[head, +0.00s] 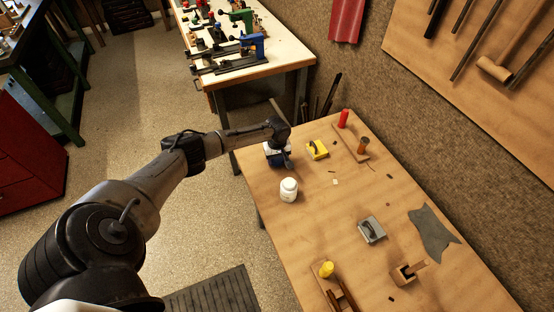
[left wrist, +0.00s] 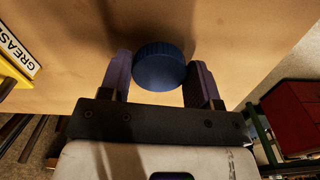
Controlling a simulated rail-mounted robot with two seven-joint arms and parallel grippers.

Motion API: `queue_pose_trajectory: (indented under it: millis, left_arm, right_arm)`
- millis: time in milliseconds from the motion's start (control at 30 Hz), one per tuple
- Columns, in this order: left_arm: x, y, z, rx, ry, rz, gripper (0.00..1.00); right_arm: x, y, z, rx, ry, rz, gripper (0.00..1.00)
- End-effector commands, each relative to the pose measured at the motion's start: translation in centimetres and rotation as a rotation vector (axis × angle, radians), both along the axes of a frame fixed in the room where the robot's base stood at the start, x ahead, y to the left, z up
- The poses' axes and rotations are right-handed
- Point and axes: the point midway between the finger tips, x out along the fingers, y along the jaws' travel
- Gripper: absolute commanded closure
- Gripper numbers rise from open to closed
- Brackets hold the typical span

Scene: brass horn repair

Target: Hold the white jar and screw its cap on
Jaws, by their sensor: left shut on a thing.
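The white jar (head: 289,190) stands upright near the left edge of the wooden table, with no blue cap on it. A round dark blue cap with a ridged rim (left wrist: 158,65) sits between the two fingers of my left gripper (left wrist: 159,76). The gripper is shut on it. In the head view my left gripper (head: 288,164) is just behind the jar, near the table's left edge, and the cap cannot be made out clearly there. My right gripper is in neither view.
A yellow tin (head: 317,150) is right of my gripper; its GREASE label (left wrist: 17,45) shows in the wrist view. A grey tin (head: 371,230), a grey cloth (head: 432,232) and wooden pieces lie further right. The table around the jar is mostly clear.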

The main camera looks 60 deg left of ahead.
Motion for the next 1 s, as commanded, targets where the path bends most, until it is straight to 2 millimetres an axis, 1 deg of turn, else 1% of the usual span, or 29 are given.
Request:
queue_pose_trajectory:
  millis: [167, 200, 267, 400, 600, 800, 1000]
  left_arm:
    - [0.1, 0.0, 2.8, 0.0, -0.003, -0.002, 0.65]
    - [0.0, 0.1, 3.7, 0.002, -0.002, -0.001, 0.65]
    - [0.4, -1.3, 4.2, -0.002, -0.002, -0.007, 0.65]
    - [1.4, -4.1, 6.0, -0.002, -0.004, -0.006, 0.65]
    - [2.5, -7.5, 8.1, -0.002, -0.002, -0.004, 0.65]
    - [3.3, -9.8, 9.5, -0.001, -0.002, -0.002, 0.65]
    - [3.6, -10.9, 10.1, 0.0, 0.0, -0.001, 0.65]
  right_arm:
    - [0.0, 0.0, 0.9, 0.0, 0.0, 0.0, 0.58]
    - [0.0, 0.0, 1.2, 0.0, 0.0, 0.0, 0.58]
    - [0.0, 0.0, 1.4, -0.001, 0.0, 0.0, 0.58]
    - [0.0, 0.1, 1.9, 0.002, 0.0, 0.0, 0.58]
    - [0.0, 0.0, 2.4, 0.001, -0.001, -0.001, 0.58]
    - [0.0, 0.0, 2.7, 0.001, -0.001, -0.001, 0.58]
    - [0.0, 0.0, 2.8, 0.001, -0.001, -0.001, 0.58]
